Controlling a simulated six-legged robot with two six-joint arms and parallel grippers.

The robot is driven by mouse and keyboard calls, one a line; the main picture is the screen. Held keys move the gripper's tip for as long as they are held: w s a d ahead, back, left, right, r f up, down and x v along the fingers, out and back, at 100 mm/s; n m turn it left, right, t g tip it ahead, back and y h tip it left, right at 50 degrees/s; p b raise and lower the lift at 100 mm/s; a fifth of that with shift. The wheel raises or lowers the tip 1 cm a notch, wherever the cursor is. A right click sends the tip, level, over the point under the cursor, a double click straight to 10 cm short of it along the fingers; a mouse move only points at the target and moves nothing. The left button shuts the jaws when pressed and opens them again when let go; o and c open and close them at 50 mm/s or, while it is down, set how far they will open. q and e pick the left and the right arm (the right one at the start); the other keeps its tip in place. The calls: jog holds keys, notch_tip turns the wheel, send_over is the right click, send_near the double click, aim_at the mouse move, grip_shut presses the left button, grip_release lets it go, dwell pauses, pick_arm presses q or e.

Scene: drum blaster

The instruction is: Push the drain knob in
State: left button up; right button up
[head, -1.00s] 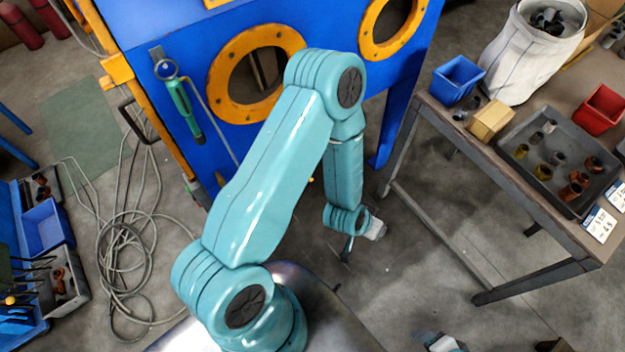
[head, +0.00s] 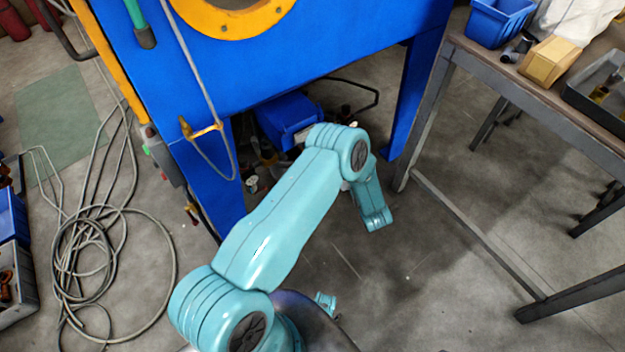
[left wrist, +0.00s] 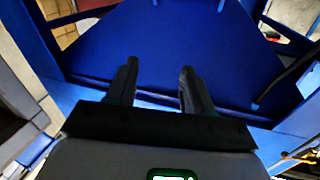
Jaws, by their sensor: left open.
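The blue blaster cabinet (head: 320,50) stands ahead of me in the head view. I cannot make out a drain knob for certain in either view. My left arm reaches toward the space below the cabinet, and its gripper is hidden in the head view. In the left wrist view my left gripper (left wrist: 157,70) is open and empty, with its two dark fingers apart. The fingers point at a broad blue surface (left wrist: 165,35) and their distance from it is unclear. My right gripper is not in view.
A blue bin (head: 287,120) and small clutter lie under the cabinet. A hose (head: 200,80) hangs down its front. A control box (head: 160,157) is on its left. A workbench (head: 500,75) stands at right. Coiled cable (head: 100,260) lies on the floor at left.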

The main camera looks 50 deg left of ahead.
pick_arm(q)
notch_tip(320, 180, down, 22)
jog(key=s+a+g+b, duration=0.1)
jog(key=s+b, duration=0.1)
jog(key=b, duration=1.2)
jog(key=shift+s+a+n+g, duration=0.15)
jog(key=shift+s+n+g, duration=0.05)
jog(key=shift+n+g, duration=0.1)
jog(key=shift+a, duration=0.1)
